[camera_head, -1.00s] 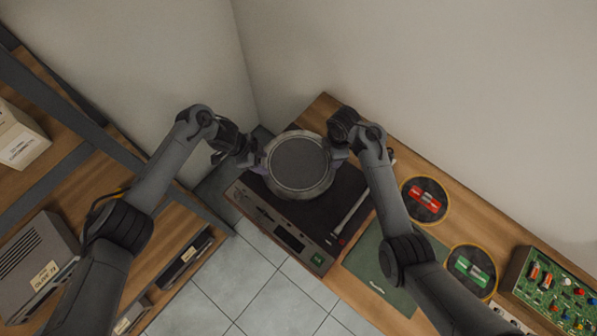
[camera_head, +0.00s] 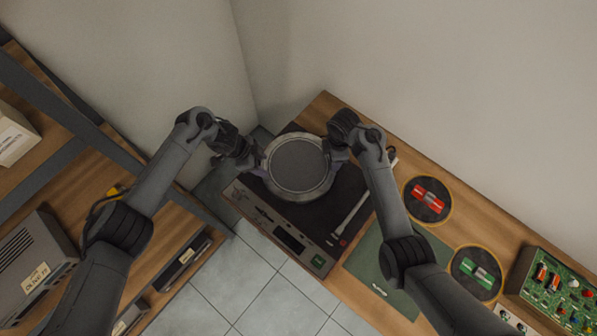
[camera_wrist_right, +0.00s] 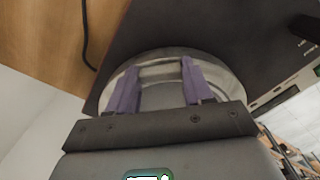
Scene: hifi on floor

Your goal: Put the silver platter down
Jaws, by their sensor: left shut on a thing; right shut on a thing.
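The silver platter (camera_head: 299,165) is a round disc with a darker grey centre, over the dark turntable (camera_head: 340,195) on the wooden bench. My left gripper (camera_head: 259,163) is shut on the platter's left rim. My right gripper (camera_head: 328,152) is shut on its upper right rim. In the right wrist view, the purple fingers of my right gripper (camera_wrist_right: 160,85) are at the platter's pale rim (camera_wrist_right: 228,82). I cannot tell whether the platter touches the turntable or hangs just above it.
The tonearm (camera_head: 350,217) lies to the right of the platter. A green mat (camera_head: 372,262), a red part on a round pad (camera_head: 427,196), a green part on another pad (camera_head: 477,270) and a circuit board (camera_head: 555,290) lie further right. Shelves (camera_head: 95,185) stand left.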

